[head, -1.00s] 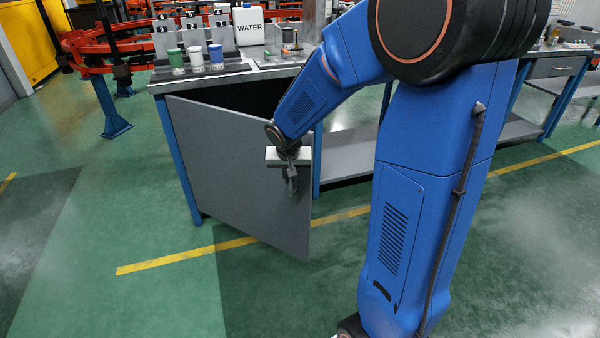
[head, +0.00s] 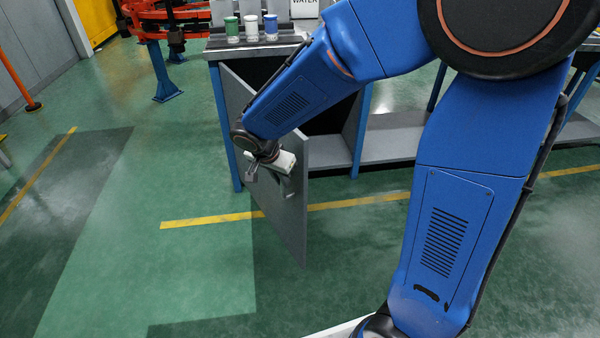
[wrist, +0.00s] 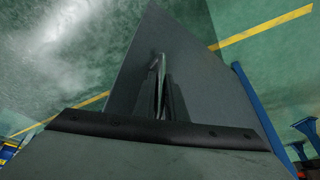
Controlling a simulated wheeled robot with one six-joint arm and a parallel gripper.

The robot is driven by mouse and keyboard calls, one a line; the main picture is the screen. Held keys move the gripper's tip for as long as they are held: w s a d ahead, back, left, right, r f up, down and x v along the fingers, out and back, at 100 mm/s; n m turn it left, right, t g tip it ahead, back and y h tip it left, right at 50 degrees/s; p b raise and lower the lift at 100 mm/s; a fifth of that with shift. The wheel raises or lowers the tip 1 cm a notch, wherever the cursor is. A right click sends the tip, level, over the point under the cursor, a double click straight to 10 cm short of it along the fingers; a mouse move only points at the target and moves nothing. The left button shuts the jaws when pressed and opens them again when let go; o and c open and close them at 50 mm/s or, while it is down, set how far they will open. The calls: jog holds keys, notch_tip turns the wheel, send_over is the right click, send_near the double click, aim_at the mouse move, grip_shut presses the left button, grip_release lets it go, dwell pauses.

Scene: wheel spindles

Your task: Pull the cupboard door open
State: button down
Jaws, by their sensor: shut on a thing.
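The grey cupboard door (head: 290,205) stands swung well out from the workbench in the head view, with the dark inside of the cupboard (head: 328,118) partly showing behind it. My gripper (head: 288,180) is at the door's outer face, near its free edge, and is shut on the door handle. The handle itself is mostly hidden by the gripper and wrist. In the wrist view the door (wrist: 205,80) fills the middle, and the gripper fingers (wrist: 160,85) reach toward its face; the grip point is hard to make out there.
The workbench top (head: 245,47) carries green, white and blue cups (head: 251,28) and a white water container (head: 305,8). An open lower shelf (head: 390,145) lies right of the cupboard. The green floor in front and left of the door is clear, with a yellow line (head: 210,220).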

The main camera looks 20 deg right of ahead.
jog(key=a+m+g, duration=0.1)
jog(key=a+m, duration=0.3)
jog(key=a, duration=1.7)
jog(key=shift+a+h, duration=0.25)
jog(key=shift+h, duration=0.15)
jog(key=shift+r, duration=0.1)
jog(key=c, duration=1.8)
grip_release()
jog(key=shift+w+v, duration=0.15)
jog(key=shift+v, duration=4.15)
jog(key=shift+w+v, duration=0.15)
jog(key=shift+v, duration=4.15)
jog(key=shift+s+r, duration=0.1)
